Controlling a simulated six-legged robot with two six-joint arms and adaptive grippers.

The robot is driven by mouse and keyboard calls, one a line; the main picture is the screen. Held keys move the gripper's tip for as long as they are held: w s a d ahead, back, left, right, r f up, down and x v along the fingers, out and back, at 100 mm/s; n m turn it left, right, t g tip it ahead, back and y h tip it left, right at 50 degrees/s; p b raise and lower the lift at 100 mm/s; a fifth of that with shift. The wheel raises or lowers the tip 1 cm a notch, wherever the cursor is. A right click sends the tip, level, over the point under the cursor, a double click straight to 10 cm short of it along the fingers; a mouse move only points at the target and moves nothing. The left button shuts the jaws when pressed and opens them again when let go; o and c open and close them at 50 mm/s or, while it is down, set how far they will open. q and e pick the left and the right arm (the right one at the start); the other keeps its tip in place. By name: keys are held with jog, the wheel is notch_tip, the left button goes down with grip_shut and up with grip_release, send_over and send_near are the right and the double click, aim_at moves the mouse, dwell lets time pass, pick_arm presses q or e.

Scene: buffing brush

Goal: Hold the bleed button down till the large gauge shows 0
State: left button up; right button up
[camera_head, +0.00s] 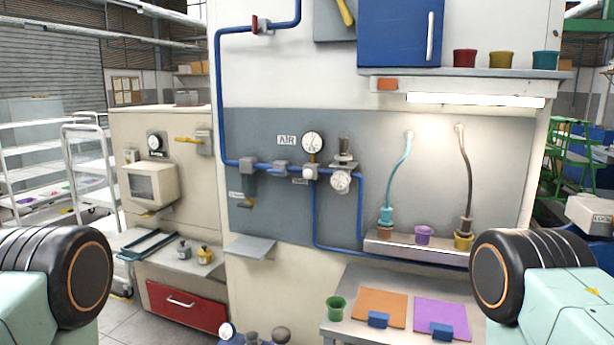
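The large gauge (313,141) is a round white dial beside the AIR label, on the blue pipe of the grey wall panel. Its needle is too small to read. A smaller round gauge (340,183) sits lower right, below a grey regulator-like fitting (344,158). A pale fitting (310,172) is on the pipe below the large gauge, with a small label next to it. A grey fitting with a yellowish end (247,190) hangs at the left by another small label. I cannot tell which part is the bleed button. Only my arm links show; both grippers are out of view.
A small grey shelf (250,247) juts from the wall below the panel. Tools hang over a ledge (400,244) at right. A table (352,290) holds a green cup, orange and purple mats and blue blocks. A small gauge (227,330) and knobs show at the bottom edge.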

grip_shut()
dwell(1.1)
